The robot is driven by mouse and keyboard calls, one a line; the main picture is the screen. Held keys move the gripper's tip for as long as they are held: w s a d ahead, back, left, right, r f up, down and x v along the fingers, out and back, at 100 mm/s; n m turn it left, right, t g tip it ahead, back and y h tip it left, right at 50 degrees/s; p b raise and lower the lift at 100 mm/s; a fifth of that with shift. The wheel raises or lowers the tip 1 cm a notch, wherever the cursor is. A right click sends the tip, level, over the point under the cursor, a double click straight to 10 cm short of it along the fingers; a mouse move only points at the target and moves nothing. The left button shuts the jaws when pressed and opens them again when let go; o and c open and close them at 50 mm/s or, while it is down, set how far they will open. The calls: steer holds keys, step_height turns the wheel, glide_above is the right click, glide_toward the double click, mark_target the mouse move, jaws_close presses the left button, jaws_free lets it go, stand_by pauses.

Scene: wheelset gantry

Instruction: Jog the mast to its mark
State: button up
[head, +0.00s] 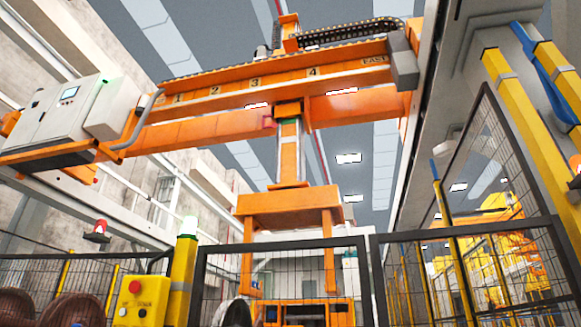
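The orange mast (289,155) hangs upright from the overhead gantry beam (215,103). The beam carries the black numbers 1, 2, 3 and 4 and the word EAST at its right end. In this view the mast lies between the number 3 (254,83) and the number 4 (312,71). An orange lifting frame (290,203) with legs hangs at the mast's lower end. A yellow control box (142,301) with a red button (134,287) and smaller buttons stands at the lower left. Its lettering is too small to read. My gripper is not in view.
A black mesh fence (285,242) crosses the front, with a yellow post (182,270) beside the control box. A grey cabinet (62,108) sits on the beam's left end. The floor is out of view.

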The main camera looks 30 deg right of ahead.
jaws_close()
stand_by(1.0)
